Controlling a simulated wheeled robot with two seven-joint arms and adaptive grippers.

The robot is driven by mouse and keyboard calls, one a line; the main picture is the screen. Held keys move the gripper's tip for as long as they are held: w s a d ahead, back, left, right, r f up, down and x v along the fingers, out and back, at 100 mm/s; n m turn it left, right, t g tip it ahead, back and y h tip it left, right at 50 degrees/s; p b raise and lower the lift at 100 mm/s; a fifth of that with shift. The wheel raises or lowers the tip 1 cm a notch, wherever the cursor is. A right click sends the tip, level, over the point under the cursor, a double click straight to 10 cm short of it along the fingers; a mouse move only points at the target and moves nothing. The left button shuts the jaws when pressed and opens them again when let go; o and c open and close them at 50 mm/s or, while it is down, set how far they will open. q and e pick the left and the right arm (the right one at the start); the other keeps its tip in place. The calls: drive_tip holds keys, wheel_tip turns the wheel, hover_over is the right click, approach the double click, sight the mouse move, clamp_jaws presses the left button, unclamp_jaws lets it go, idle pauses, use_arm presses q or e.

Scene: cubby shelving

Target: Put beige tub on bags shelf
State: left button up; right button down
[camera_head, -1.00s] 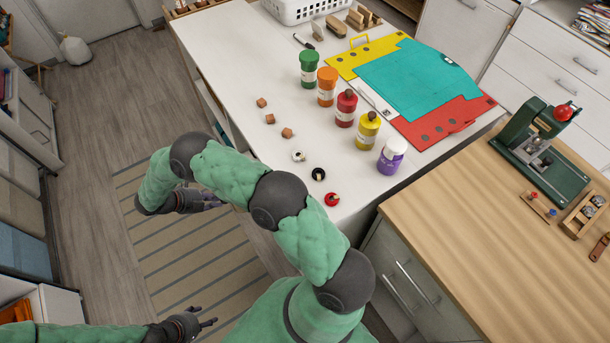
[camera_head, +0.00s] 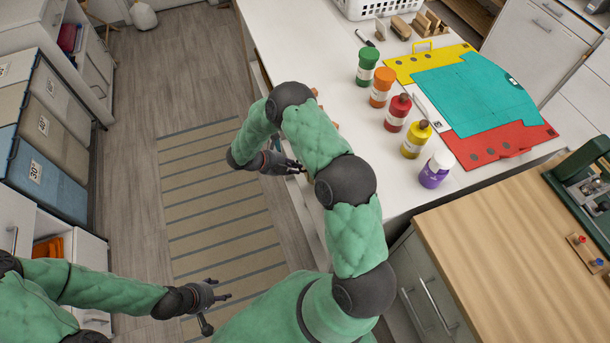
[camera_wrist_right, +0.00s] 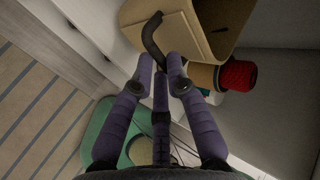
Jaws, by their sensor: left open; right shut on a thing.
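A beige tub (camera_wrist_right: 187,28) with a dark curved handle (camera_wrist_right: 151,43) shows at the top of the right wrist view. My right gripper (camera_wrist_right: 160,72) is shut on the tub's handle, its purple fingers around the handle's lower end. In the head view my right gripper (camera_head: 298,167) is beside the white table's left side; the tub cannot be made out there. My left gripper (camera_head: 222,290) is open and empty over the striped rug. I cannot tell which shelf is the bags shelf.
A red-topped object (camera_wrist_right: 238,75) sits beside the tub in a pale compartment. The white table (camera_head: 330,45) carries several paint bottles and coloured folders. Labelled bins (camera_head: 45,120) fill the unit at left. A wooden counter (camera_head: 480,240) is at right. The striped rug (camera_head: 215,210) is clear.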

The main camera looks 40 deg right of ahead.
drive_tip(key=s+d+f+b, duration=0.1)
drive_tip(key=d+f+b, duration=0.2)
drive_tip(key=f, duration=0.4)
drive_tip(key=shift+d+b, duration=0.35)
drive_tip(key=shift+d, duration=0.1)
drive_tip(key=shift+s, duration=0.1)
drive_tip(key=c, duration=1.2)
unclamp_jaws()
drive_tip(key=shift+c, duration=0.2)
